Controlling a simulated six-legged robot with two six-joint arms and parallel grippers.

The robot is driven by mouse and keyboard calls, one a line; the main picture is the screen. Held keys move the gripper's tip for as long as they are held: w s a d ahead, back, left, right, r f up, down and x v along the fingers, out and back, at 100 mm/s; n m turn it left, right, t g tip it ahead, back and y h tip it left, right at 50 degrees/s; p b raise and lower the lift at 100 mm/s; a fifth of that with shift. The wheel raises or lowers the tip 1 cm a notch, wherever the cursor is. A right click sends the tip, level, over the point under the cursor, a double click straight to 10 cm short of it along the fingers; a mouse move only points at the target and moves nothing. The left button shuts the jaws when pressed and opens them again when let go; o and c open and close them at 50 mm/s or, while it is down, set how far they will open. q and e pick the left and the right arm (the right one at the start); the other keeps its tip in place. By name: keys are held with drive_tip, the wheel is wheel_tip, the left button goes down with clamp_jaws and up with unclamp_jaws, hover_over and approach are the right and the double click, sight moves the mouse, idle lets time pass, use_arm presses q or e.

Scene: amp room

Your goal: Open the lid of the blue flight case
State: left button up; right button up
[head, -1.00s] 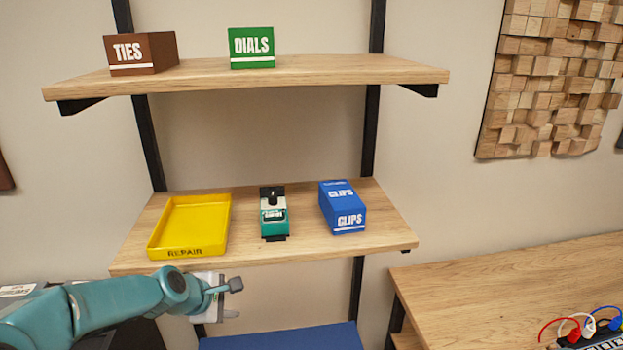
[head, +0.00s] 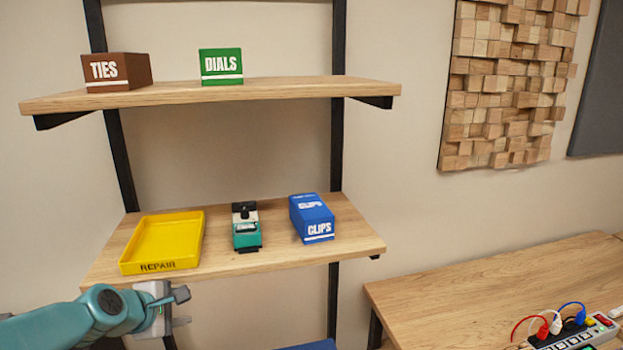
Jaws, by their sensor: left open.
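A blue flat surface (head: 325,346) shows only as a thin strip at the bottom edge of the head view, below the lower shelf. It may be the top of the blue flight case; most of it is cut off, so I cannot tell whether a lid is open or shut. My left gripper (head: 181,308) is at the lower left, just below the front edge of the lower shelf. It is open and empty, to the left of the blue strip and apart from it. My right gripper is not in view.
The lower shelf (head: 290,262) holds a yellow REPAIR tray (head: 165,240), a teal pedal (head: 246,236) and a blue CLIPS box (head: 312,218). The upper shelf (head: 300,88) holds TIES (head: 117,72) and DIALS (head: 221,67) boxes. A wooden table (head: 480,285) with a power strip (head: 575,335) stands at right.

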use_arm(q)
drive_tip(key=s+d+f+m+g, duration=0.1)
drive_tip(key=s+d+f+g, duration=0.15)
drive_tip(key=f, duration=0.55)
drive_tip(key=s+d+f+g+h, duration=0.15)
drive_tip(key=s+f, duration=0.25)
drive_tip(key=f, duration=0.4)
drive_tip(key=s+d+f+m+g+y, duration=0.1)
drive_tip(key=s+d+f+g, duration=0.2)
drive_tip(key=f, duration=0.4)
drive_tip(key=s+d+f+m+g, duration=0.1)
drive_tip(key=s+f+m, duration=0.3)
drive_tip(key=s, duration=0.4)
drive_tip(key=s+d+f+m+g, duration=0.1)
drive_tip(key=s+d+f+m, duration=0.2)
drive_tip(key=s, duration=0.5)
drive_tip(key=s+d+f+m, duration=0.3)
drive_tip(key=s+f+m, duration=0.3)
drive_tip(key=s, duration=0.2)
drive_tip(key=shift+s+f+g+h, duration=0.15)
drive_tip(key=shift+s+g+h, duration=0.2)
drive_tip(key=shift+g+h, duration=0.1)
drive_tip(key=shift+w+a+m+t, duration=0.15)
drive_tip(key=shift+w+m+t, duration=0.15)
drive_tip(key=shift+m, duration=0.3)
drive_tip(key=c, duration=0.3)
drive_tip(key=shift+a+m, duration=0.15)
drive_tip(key=shift+m, duration=0.15)
clamp_jaws()
